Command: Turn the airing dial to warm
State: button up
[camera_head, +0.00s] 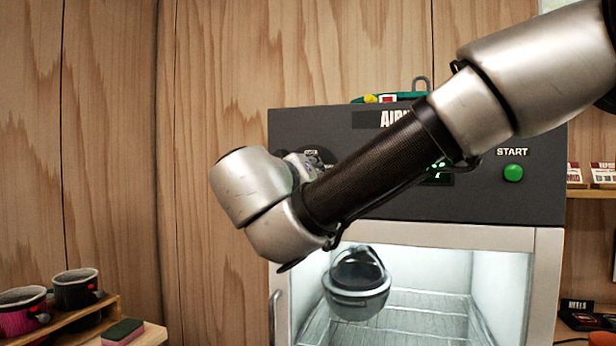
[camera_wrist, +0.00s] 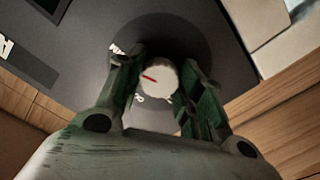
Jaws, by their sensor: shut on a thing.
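The airing dial (camera_wrist: 158,78) shows in the wrist view as a pale round knob with a red pointer mark, set on a dark round plate. My gripper (camera_wrist: 160,85) is shut on the dial, with one green-grey finger on each side of it. The lettering around the dial is mostly hidden by the fingers, so I cannot read which setting the pointer faces. In the head view the dial is hidden behind my wrist, at the left of the dark front panel (camera_head: 520,195) of the airing cabinet.
A green START button (camera_head: 513,173) is at the panel's right. Below, the lit cabinet chamber holds a grey helmet (camera_head: 357,290). Mugs (camera_head: 76,289) stand on a wooden rack at lower left, beside a green and pink sponge (camera_head: 122,332). Colourful gear (camera_head: 390,97) lies on the cabinet top.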

jog(key=shift+f, duration=0.1)
jog(key=o, duration=1)
jog(key=v, duration=1.2)
